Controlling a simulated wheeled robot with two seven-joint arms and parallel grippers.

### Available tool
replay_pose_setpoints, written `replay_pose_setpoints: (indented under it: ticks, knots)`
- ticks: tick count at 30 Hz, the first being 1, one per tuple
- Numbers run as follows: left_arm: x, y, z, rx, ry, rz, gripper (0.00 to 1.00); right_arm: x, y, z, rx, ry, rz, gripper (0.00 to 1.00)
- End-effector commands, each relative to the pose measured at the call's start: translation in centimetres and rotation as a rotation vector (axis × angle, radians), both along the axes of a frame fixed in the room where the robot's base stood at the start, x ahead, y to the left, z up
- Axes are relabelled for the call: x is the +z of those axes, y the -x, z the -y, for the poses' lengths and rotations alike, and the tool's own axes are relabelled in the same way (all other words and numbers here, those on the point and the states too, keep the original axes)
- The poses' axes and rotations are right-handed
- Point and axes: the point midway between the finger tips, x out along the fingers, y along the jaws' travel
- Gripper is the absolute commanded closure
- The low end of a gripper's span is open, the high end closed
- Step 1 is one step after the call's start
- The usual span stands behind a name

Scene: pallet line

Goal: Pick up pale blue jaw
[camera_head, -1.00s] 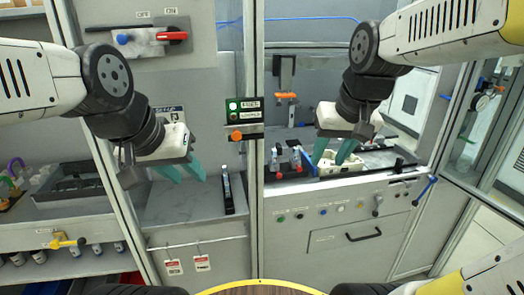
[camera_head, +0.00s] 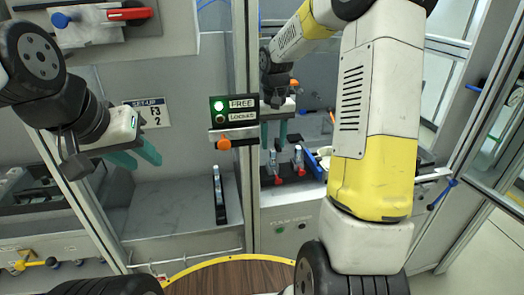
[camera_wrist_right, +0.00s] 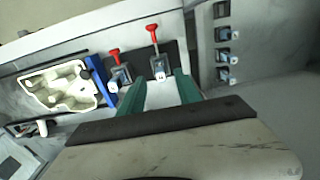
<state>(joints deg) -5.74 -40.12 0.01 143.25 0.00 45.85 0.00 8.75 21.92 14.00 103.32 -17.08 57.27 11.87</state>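Several small pale blue-grey pieces on dark blocks stand in a row at the right of the right wrist view; one is a pale blue jaw (camera_wrist_right: 226,56), though I cannot tell their shades apart. In the head view a narrow black rack (camera_head: 219,205) on the left grey counter holds similar small pieces. My right gripper (camera_head: 274,134) has its teal fingers apart and empty, above the red-handled clamps; the fingers also show in the right wrist view (camera_wrist_right: 159,92). My left gripper (camera_head: 140,158) is open and empty, above the left counter, left of the rack.
Two red-handled clamps (camera_wrist_right: 158,66) stand beside a blue bar (camera_wrist_right: 101,79) and a cream casting (camera_wrist_right: 58,88). A frame post with a FREE/LOCKED panel (camera_head: 234,109), green lamp lit, stands between the two counters. The left counter (camera_head: 175,205) is mostly clear.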

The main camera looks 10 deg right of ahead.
Motion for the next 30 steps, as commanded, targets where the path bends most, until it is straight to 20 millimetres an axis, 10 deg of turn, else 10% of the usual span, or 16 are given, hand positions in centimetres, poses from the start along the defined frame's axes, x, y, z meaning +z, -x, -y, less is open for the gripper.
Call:
replay_pose_setpoints:
  ticks: [9,19,25,30]
  knots:
    - [0.0,0.0,0.0,0.0,0.0,0.0,0.64,-4.4,-0.4,-0.1,0.001,0.001,-0.002,0.6]
    - [0.0,0.0,0.0,0.0,0.0,0.0,0.64,-5.1,-0.5,-0.1,0.0,0.0,0.0,0.6]
    - [0.0,0.0,0.0,0.0,0.0,0.0,0.64,-5.1,-0.5,-0.1,0.0,0.0,0.0,0.99]
    - [0.0,0.0,0.0,0.0,0.0,0.0,0.64,-5.1,-0.5,-0.1,0.0,0.0,0.001,1.0]
